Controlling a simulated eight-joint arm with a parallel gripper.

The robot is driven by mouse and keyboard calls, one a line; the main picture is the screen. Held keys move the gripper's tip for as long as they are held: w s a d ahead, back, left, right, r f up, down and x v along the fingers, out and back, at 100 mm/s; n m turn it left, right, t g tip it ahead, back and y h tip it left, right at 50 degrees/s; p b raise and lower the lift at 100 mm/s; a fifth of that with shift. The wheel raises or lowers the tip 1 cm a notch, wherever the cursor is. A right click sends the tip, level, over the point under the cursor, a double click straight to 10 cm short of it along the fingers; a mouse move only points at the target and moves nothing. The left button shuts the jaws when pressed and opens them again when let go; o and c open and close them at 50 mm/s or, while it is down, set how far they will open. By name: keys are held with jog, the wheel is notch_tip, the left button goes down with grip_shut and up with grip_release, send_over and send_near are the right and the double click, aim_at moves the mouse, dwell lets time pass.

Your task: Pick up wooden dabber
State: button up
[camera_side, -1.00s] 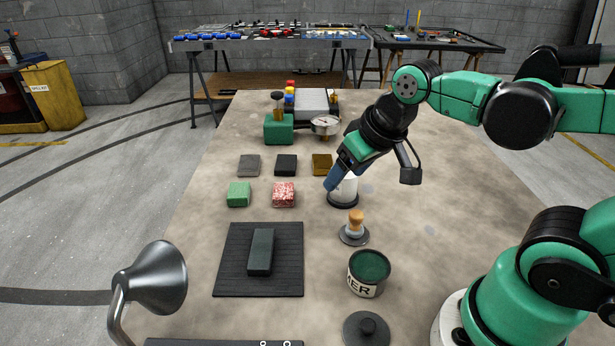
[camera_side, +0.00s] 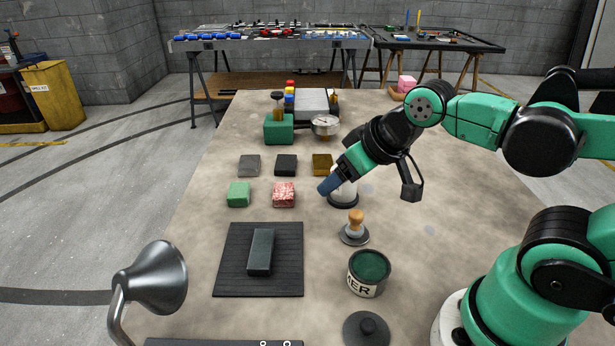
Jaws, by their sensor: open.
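The wooden dabber (camera_side: 356,222) stands upright on a small dark round base (camera_side: 354,238) right of the table's middle. It has a tan wooden handle and a pale lower part. My gripper (camera_side: 326,187) has blue fingers and hangs above and behind the dabber, slightly to its left, apart from it. The fingers point down and left, in front of a white and black round pot (camera_side: 343,193), which they partly hide. The gripper is open, and nothing shows between the fingers.
A tin of dark green stuff (camera_side: 369,272) and a dark round lid (camera_side: 366,329) stand in front of the dabber. A black mat (camera_side: 230,285) with a dark block (camera_side: 261,252) lies left. A lamp (camera_side: 155,280) stands front left.

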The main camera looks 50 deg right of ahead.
jog(key=shift+o, duration=0.4)
jog(key=m+g, duration=0.6)
jog(key=m, duration=0.1)
send_over(356, 213)
jog(key=f, duration=0.4)
jog(key=shift+w+a+f, duration=0.1)
jog(key=shift+a+f, duration=0.15)
jog(key=shift+a, duration=0.15)
jog(key=shift+d+f+m+g, duration=0.4)
jog(key=shift+f+m+g, duration=0.15)
jog(key=shift+m, duration=0.35)
jog(key=shift+f, duration=2.85)
jog(key=shift+c, duration=0.2)
grip_shut()
